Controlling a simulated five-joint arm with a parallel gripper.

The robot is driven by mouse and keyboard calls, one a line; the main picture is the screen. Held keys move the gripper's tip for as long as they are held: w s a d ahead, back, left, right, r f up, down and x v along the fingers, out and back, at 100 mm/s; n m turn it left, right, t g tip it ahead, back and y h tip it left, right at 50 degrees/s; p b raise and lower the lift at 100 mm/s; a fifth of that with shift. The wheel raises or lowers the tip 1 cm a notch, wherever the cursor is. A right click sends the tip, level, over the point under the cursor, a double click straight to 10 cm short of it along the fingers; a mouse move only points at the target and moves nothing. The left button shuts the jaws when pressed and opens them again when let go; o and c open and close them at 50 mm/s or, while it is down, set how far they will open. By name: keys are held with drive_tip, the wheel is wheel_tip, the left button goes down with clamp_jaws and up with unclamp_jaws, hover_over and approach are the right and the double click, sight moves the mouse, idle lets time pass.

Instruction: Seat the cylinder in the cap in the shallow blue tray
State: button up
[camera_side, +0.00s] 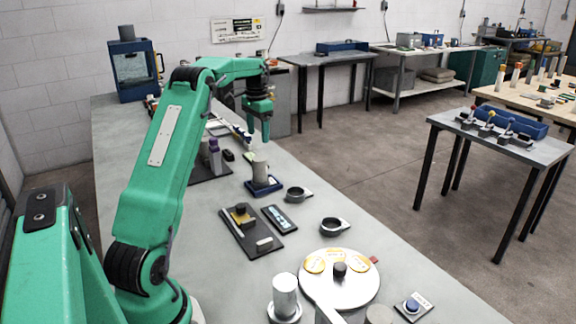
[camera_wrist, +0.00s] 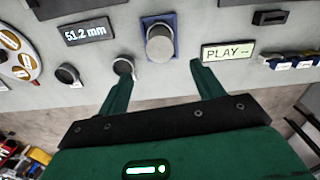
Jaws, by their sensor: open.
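A grey cylinder (camera_side: 260,171) stands upright at the shallow blue tray (camera_side: 274,187) in the side view. In the wrist view the cylinder (camera_wrist: 160,44) shows over the middle of the tray (camera_wrist: 174,18). I cannot make out the cap apart from the cylinder, nor whether the cylinder's foot sits in it. My gripper (camera_side: 258,138) is above the cylinder and clear of it. In the wrist view my gripper (camera_wrist: 161,72) has its two fingers wide apart, with nothing between them, and the cylinder lies beyond the fingertips.
Two dark ring-shaped holders (camera_side: 298,194) (camera_side: 334,226) stand near the tray. A dark plate with a yellow-topped block (camera_side: 241,214) and a display (camera_wrist: 88,31) reading 51.2 mm lie close by. A round plate (camera_side: 322,291) with yellow discs and another metal cylinder (camera_side: 285,294) are nearer the camera.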

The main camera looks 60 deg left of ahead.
drive_tip(key=s+d+r+t, duration=0.1)
drive_tip(key=d+r, duration=0.3)
drive_tip(key=d, duration=0.4)
drive_tip(key=s+d+r+t+y, duration=0.15)
drive_tip(key=d+r, duration=0.25)
drive_tip(key=d, duration=0.4)
drive_tip(key=s+d+r+h, duration=0.1)
drive_tip(key=d+r, duration=0.2)
drive_tip(key=d, duration=0.5)
drive_tip(key=s+d+f+m+t, duration=0.1)
drive_tip(key=s+d+f+t, duration=0.2)
drive_tip(key=s+d, duration=1.3)
drive_tip(key=shift+s+d+f, duration=0.25)
drive_tip(key=shift+s+f, duration=0.25)
drive_tip(key=shift+f, duration=0.6)
